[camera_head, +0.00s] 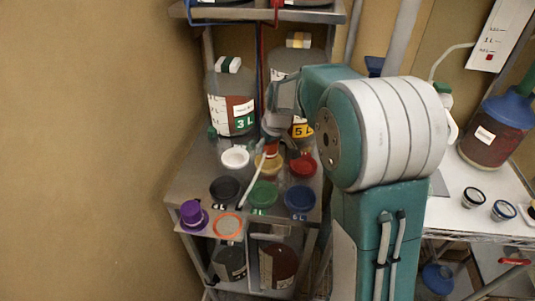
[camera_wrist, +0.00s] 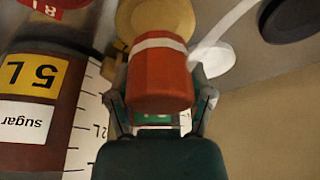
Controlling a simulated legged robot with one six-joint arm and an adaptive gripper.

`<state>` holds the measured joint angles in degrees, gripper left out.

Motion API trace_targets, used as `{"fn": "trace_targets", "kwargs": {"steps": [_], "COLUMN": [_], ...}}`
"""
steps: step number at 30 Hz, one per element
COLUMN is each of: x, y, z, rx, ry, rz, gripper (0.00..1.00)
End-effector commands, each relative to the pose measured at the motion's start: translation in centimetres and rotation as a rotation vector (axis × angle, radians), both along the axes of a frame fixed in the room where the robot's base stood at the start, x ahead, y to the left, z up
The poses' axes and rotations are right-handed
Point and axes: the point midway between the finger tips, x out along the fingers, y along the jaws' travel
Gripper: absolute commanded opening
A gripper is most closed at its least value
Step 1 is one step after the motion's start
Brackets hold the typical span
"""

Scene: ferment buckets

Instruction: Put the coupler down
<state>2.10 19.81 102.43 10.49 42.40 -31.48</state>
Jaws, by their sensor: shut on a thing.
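The coupler (camera_wrist: 160,75) is a red-orange cylinder with a white band, seen large in the wrist view. My gripper (camera_wrist: 160,98) is shut on it, with one finger on each side. In the head view my gripper (camera_head: 278,122) is over the back of the metal shelf (camera_head: 180,185), in front of the 5 L bucket (camera_head: 303,129). A little of the coupler (camera_head: 271,149) shows below it. A yellow bowl-shaped piece (camera_wrist: 138,18) lies beyond the coupler in the wrist view. I cannot tell whether the coupler touches anything.
White (camera_head: 235,158), red (camera_head: 303,165), black (camera_head: 224,190), green (camera_head: 263,195) and blue (camera_head: 300,198) bowl-shaped pieces crowd the shelf. A 3 L bucket (camera_head: 218,88) stands behind. A purple piece (camera_head: 193,214) and an orange ring (camera_head: 227,224) sit at the front. A white tube crosses near my gripper.

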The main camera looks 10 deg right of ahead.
Motion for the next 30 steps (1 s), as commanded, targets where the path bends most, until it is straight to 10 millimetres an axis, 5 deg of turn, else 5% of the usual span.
{"fn": "trace_targets", "kwargs": {"steps": [12,22,23,24,30], "x": [1.1,1.1,1.1,1.1,1.1], "y": [-0.1,-0.1,-0.1,-0.1,-0.1], "z": [-4.1,-4.5,-4.5,-4.5,-4.5], "rx": [0.001,0.0,0.0,0.0,0.0], "ry": [0.0,-0.001,-0.001,-0.001,-0.001], "rz": [-0.001,0.0,0.0,0.0,0.0], "gripper": [0.13,0.13,0.77,0.95,1.0]}}
